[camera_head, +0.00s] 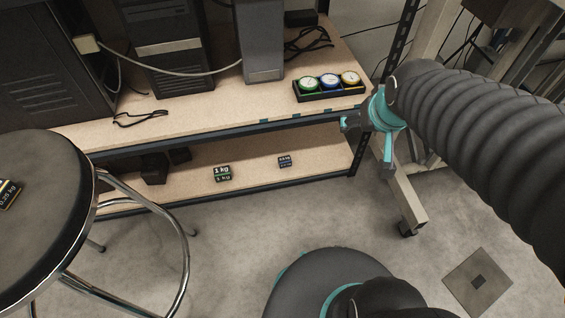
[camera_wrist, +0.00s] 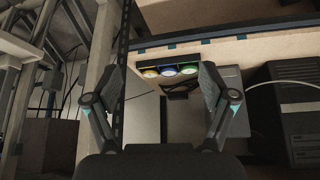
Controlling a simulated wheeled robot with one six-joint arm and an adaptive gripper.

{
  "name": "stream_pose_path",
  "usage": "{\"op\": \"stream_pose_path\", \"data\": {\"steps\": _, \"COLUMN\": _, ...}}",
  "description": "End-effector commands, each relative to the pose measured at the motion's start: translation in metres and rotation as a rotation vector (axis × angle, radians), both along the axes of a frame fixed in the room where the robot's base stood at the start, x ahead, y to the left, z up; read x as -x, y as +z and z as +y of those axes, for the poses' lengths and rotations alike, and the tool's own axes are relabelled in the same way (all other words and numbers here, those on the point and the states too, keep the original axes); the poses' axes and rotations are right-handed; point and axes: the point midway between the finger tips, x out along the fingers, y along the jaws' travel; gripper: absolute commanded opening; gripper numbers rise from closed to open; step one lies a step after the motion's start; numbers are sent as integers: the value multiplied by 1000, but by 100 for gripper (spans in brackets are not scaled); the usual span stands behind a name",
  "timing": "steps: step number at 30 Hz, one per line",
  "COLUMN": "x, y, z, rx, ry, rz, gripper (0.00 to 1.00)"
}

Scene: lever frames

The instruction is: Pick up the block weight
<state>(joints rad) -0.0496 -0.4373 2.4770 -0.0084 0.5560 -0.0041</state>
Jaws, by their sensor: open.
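A block weight marked 1 kg (camera_head: 222,174), with a green band, sits on the lower shelf of the workbench. A smaller dark blue-banded block (camera_head: 285,161) sits to its right on the same shelf; its label is hard to read. A block marked 0.25 kg (camera_head: 8,194) lies on the round stool seat at the left edge. My gripper (camera_head: 366,143) is beside the bench's right end, well apart from all three blocks. In the wrist view my gripper (camera_wrist: 163,80) is open and empty, its fingers spread wide. None of the blocks can be made out in that view.
A black tray with three round gauges (camera_head: 330,84) is on the bench top; it also shows in the wrist view (camera_wrist: 171,63). The stool (camera_head: 50,230) with chrome legs stands at left. A metal upright (camera_head: 384,110) edges the bench. Grey floor is open in front.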

Motion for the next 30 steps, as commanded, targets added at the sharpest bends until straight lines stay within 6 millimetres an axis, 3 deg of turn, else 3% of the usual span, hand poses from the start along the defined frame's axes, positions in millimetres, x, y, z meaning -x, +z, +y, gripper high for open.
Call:
{"op": "stream_pose_path", "data": {"steps": 1, "x": -17, "y": -21, "z": 5, "rx": 2, "ry": 13, "rz": -2, "gripper": 83}}
{"op": "stream_pose_path", "data": {"steps": 6, "x": -70, "y": -66, "z": 20, "rx": 1, "ry": 49, "rz": -63, "gripper": 83}}
{"op": "stream_pose_path", "data": {"steps": 15, "x": -147, "y": -157, "z": 50, "rx": -8, "ry": 110, "rz": -194, "gripper": 83}}
{"op": "stream_pose_path", "data": {"steps": 22, "x": -183, "y": -234, "z": 75, "rx": -26, "ry": 155, "rz": -295, "gripper": 83}}
{"op": "stream_pose_path", "data": {"steps": 30, "x": -198, "y": -327, "z": 102, "rx": -55, "ry": 204, "rz": -407, "gripper": 83}}
